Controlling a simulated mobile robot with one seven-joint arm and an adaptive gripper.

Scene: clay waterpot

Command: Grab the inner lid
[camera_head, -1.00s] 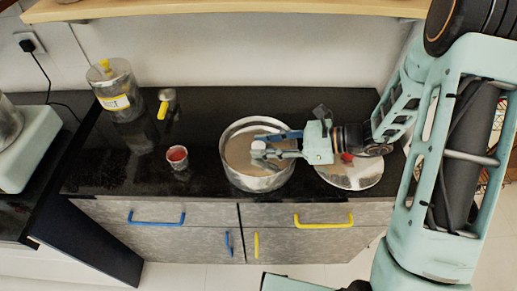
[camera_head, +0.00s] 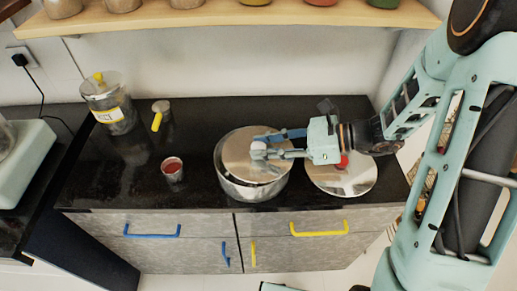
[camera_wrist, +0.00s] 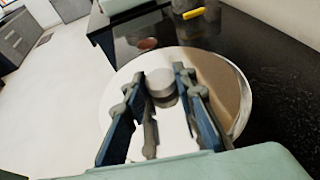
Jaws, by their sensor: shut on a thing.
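The inner lid (camera_head: 237,159) is a round, shiny metal disc with a pale cylindrical knob (camera_head: 259,150). It is at the top of the metal pot (camera_head: 240,189), covering its mouth and looking slightly raised at the rim. My gripper (camera_head: 262,146) comes from the right and is shut on the knob. In the wrist view, the blue fingers of my gripper (camera_wrist: 161,85) stand on both sides of the knob (camera_wrist: 160,80), with the lid disc (camera_wrist: 222,90) below. The pot's inside is hidden by the lid.
A second metal lid (camera_head: 355,186) with a red knob lies right of the pot, partly under my arm. A small cup (camera_head: 172,170) with red contents, a yellow-handled item (camera_head: 156,122) and a glass jar (camera_head: 112,112) stand left. A shelf (camera_head: 150,20) overhangs the back.

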